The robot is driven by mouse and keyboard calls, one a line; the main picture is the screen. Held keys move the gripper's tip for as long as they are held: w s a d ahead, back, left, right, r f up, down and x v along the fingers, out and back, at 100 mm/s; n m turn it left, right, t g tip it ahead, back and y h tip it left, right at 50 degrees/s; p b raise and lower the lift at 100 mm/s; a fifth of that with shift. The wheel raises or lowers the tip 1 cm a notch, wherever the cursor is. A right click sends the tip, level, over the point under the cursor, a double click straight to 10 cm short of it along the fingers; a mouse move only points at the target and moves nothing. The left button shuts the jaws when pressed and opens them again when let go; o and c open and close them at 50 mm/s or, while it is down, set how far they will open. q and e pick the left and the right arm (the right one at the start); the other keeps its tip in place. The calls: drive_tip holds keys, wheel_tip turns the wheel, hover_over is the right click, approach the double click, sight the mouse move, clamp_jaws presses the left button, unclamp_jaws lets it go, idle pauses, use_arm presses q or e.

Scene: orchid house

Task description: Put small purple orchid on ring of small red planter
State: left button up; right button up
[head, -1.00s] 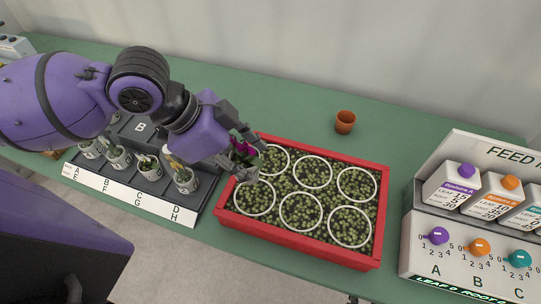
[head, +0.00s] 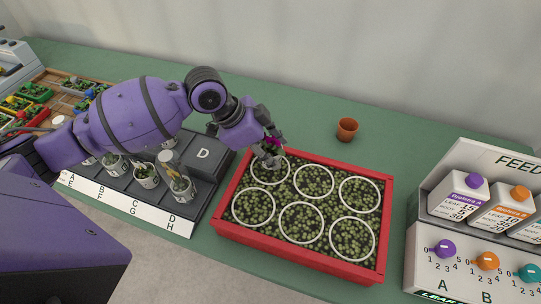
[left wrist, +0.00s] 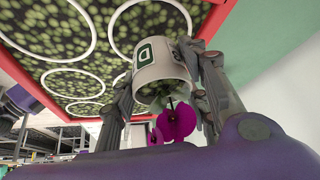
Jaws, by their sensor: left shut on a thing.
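My left gripper (head: 268,156) is shut on a small white pot (left wrist: 160,66) marked D. The pot holds an orchid with magenta-purple flowers (left wrist: 177,120); a little purple also shows at the fingers in the head view (head: 267,144). The red planter (head: 388,225) is filled with green, mossy material and has several white rings lying on it. My gripper is at the back-left ring (head: 271,185) and hides its far part. I cannot tell whether the pot touches the planter. My right gripper is not in view.
A dark stand with lettered slots (head: 130,200) holds several potted plants left of the planter. A terracotta pot (head: 347,130) stands behind the planter. A feed station (head: 463,235) stands at right.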

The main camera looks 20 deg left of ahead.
use_arm(q)
drive_tip(key=shift+f, duration=1.05)
drive_tip(key=shift+s, duration=0.1)
drive_tip(key=shift+f, duration=0.2)
drive_tip(key=o, duration=1.3)
drive_tip(key=shift+r, duration=0.1)
drive_tip(key=v, duration=1.2)
drive_tip(key=shift+r+p, duration=0.15)
drive_tip(key=shift+p, duration=0.15)
